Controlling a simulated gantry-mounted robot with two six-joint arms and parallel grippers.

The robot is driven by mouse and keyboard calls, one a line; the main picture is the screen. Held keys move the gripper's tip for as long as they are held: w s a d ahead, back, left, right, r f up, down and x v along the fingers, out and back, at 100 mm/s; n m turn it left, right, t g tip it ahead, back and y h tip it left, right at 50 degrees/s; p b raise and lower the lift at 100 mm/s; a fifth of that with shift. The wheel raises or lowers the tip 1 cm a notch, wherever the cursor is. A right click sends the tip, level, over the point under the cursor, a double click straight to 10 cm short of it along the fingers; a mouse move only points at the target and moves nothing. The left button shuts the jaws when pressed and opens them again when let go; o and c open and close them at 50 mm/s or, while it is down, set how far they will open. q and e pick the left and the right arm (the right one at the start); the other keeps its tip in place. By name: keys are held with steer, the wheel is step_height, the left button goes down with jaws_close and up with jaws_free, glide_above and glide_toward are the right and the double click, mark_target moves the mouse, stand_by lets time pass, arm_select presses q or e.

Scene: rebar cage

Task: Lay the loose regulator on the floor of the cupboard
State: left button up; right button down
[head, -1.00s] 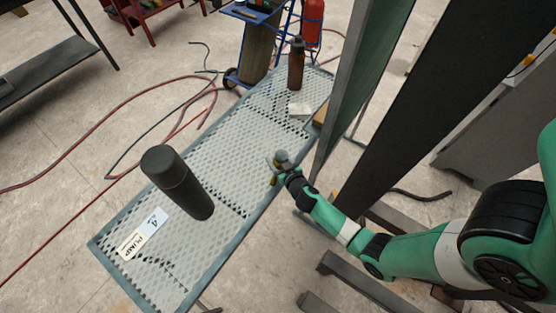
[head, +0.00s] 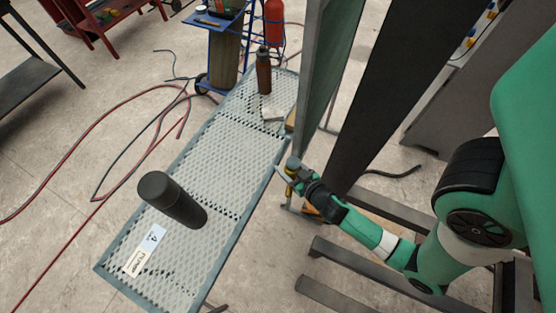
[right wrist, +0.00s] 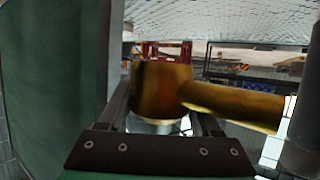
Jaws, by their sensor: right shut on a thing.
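The regulator, a brass body with a brass stem (right wrist: 225,103), fills the middle of the right wrist view. My right gripper (head: 289,174) is shut on it, and its brass top (head: 293,162) shows small in the head view. The gripper is at the right edge of the mesh table, beside a tall green panel with a grey frame (head: 322,75). A tall dark panel (head: 390,90) stands right of that; these look like parts of the cupboard, but its floor is not clearly visible. My left gripper is not in view.
The mesh table (head: 215,155) holds a dark cylinder (head: 172,200), a brown bottle (head: 263,72), a pale block (head: 272,114) and labels (head: 145,250). Dark floor beams (head: 345,262) lie below my right arm. Hoses (head: 75,155) cross the floor at left.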

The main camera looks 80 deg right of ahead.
steer(key=shift+s+r, duration=0.15)
steer(key=shift+r, duration=0.05)
steer(key=w+a+r+n+t+y, duration=0.2)
steer(key=w+a+r+n+y, duration=0.15)
steer(key=w+a, duration=0.55)
steer(key=w+a+r+n+t+y, duration=0.1)
steer(key=w+a+r+n+y, duration=0.2)
steer(key=w+a+n+y, duration=0.5)
steer(key=s+r+m+h+p, duration=0.1)
steer(key=s+r+p, duration=0.1)
steer(key=r+p, duration=0.9)
steer(key=s+a+r+m+p, duration=0.1)
steer(key=s+r+p, duration=0.2)
steer(key=r+p, duration=0.8)
steer(key=s+a+r+m+h+p, duration=0.1)
steer(key=s+r+p, duration=0.1)
steer(key=r+p, duration=1)
steer(key=p, duration=0.3)
steer(key=shift+s+h, duration=0.25)
steer(key=shift+h, duration=0.1)
steer(key=shift+a, duration=0.1)
